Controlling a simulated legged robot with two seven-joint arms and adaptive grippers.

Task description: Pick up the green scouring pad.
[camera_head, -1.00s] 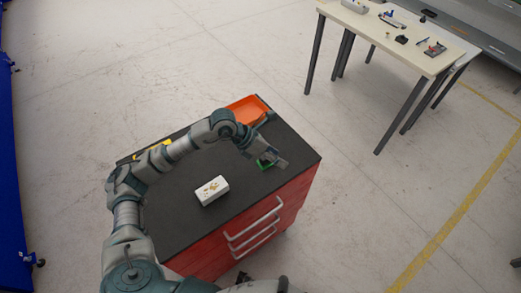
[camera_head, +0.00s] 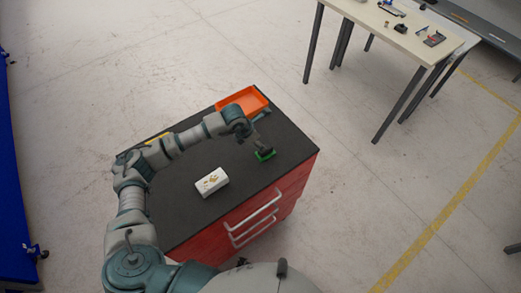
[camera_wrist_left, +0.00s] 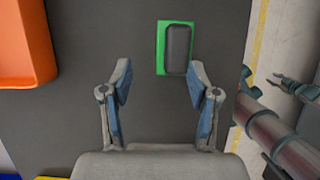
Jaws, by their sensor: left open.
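The green scouring pad (camera_head: 266,156) lies on the dark top of the red cabinet, near its right side. A dark grey block (camera_wrist_left: 178,48) lies on it and hides much of its surface; green (camera_wrist_left: 161,45) shows mainly along the left edge. My left gripper (camera_head: 262,148) is at the pad in the head view and partly hides it. In the left wrist view my left gripper (camera_wrist_left: 158,76) is open and empty, with the pad ahead of the fingers and slightly right. A mechanical part that may be my right gripper shows at the right edge of the wrist view.
An orange tray (camera_head: 220,104) sits at the back of the cabinet top (camera_head: 185,215). A white block with brown marks (camera_head: 211,181) lies left of the pad. A yellow item is partly hidden behind my left arm. A table with small objects stands at the upper right.

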